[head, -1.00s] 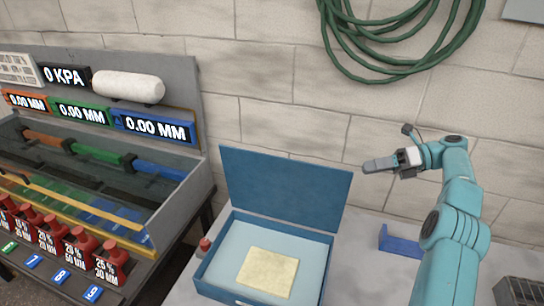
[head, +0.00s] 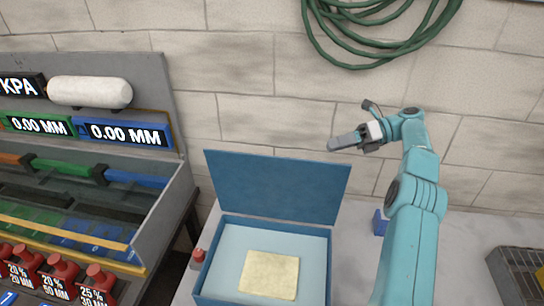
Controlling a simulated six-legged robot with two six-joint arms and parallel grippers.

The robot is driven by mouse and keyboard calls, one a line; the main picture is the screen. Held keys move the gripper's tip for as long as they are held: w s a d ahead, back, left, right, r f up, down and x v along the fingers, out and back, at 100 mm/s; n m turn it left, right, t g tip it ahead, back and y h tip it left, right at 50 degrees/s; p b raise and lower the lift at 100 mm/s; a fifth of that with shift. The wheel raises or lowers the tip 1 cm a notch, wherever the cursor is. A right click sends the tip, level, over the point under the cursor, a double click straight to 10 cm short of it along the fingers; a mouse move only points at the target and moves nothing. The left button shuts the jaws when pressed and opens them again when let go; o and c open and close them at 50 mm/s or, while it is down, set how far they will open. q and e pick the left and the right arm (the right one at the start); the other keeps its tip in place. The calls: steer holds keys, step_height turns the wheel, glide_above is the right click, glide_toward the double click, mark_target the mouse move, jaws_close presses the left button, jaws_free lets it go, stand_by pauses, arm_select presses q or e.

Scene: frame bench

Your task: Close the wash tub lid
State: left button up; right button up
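The wash tub (head: 208,274) is a blue open box on the light grey bench. Its blue lid (head: 277,188) stands up at the back of the tub, leaning slightly backward. A pale yellow square pad (head: 269,275) lies inside on the light blue floor. My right gripper (head: 338,143) is in the air, above and to the right of the lid's top right corner. It does not appear to touch the lid. Its fingers look like one narrow grey shape from this side, so a gap between them cannot be made out. My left gripper is out of view.
A grey rig (head: 165,215) with red bottles and coloured bars stands at the left. A small red-topped item (head: 198,258) sits beside the tub's left side. A blue block (head: 380,223) is partly behind my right arm. A metal rack (head: 518,272) stands at right. A green hose (head: 375,45) hangs above.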

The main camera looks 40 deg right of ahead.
mark_target(277, 160)
steer(key=b+x, duration=0.2)
steer(key=x, duration=0.6)
steer(key=b+x, duration=0.3)
steer(key=x, duration=0.4)
steer(key=shift+w+a, duration=0.15)
steer(key=shift+w, duration=0.35)
steer(key=shift+w+a+f, duration=0.1)
steer(key=shift+w+a, duration=0.05)
steer(key=shift+a, duration=0.05)
steer(key=shift+s, duration=0.6)
steer(key=shift+w+a, duration=0.3)
steer(key=shift+w, duration=0.25)
steer(key=shift+w+f, duration=0.1)
steer(key=shift+w, duration=0.15)
steer(key=shift+c, duration=0.9)
steer(key=shift+s, duration=0.2)
jaws_close()
steer(key=shift+s, duration=0.15)
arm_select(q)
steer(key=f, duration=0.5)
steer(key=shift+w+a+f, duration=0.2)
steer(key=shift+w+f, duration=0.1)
